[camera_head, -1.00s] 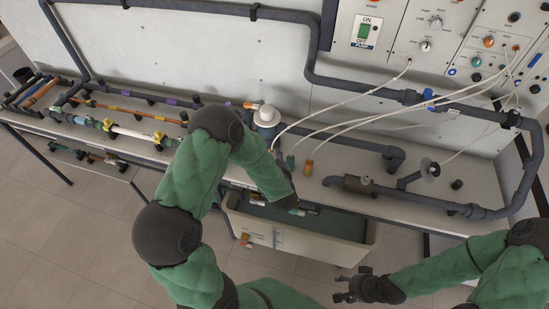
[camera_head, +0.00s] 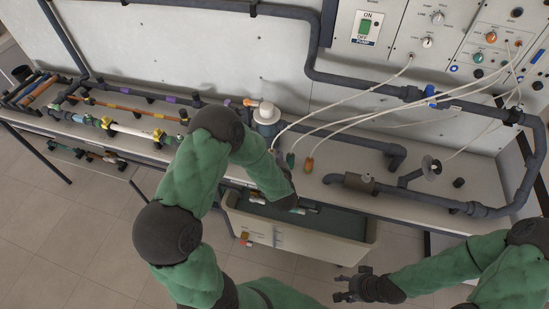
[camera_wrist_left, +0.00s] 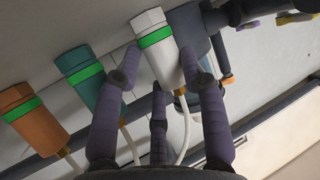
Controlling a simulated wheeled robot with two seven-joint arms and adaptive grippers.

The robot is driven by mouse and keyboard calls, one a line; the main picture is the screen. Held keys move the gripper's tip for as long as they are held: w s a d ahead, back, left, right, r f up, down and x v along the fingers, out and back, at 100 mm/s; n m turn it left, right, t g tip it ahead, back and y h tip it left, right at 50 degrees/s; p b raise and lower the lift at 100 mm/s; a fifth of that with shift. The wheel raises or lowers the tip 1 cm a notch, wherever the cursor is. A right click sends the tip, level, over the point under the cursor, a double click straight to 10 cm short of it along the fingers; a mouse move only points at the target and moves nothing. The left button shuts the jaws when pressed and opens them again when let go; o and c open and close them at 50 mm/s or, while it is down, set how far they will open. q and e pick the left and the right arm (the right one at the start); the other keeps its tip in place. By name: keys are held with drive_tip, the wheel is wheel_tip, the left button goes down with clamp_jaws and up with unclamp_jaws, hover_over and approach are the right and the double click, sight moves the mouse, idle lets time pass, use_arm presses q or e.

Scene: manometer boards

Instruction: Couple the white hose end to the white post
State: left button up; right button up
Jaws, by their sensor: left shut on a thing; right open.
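In the left wrist view a white hose end (camera_wrist_left: 168,66) with a green band and a white hex-shaped top stands between the fingers of my left gripper (camera_wrist_left: 160,60). The gripper is shut on it, and a pale hose leaves its near end. I cannot tell the white post apart from the hose end, nor any gap between them. In the head view my left arm hides this gripper and most of the white piece. My right gripper (camera_head: 355,287) is open and empty, in front of the bench on the right, apart from everything.
Beside the white piece stand a teal hose end (camera_wrist_left: 87,78) and an orange hose end (camera_wrist_left: 36,119), both with green bands. A white-capped cylinder (camera_head: 265,118) stands behind my left arm. Pale hoses (camera_head: 352,92) run to the panel. A trough (camera_head: 330,249) lies below the bench's front edge.

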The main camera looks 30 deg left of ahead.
use_arm(q)
drive_tip(key=shift+f, duration=0.1)
drive_tip(key=o, duration=1.2)
drive_tip(key=shift+o, duration=0.2)
drive_tip(key=v, duration=1.2)
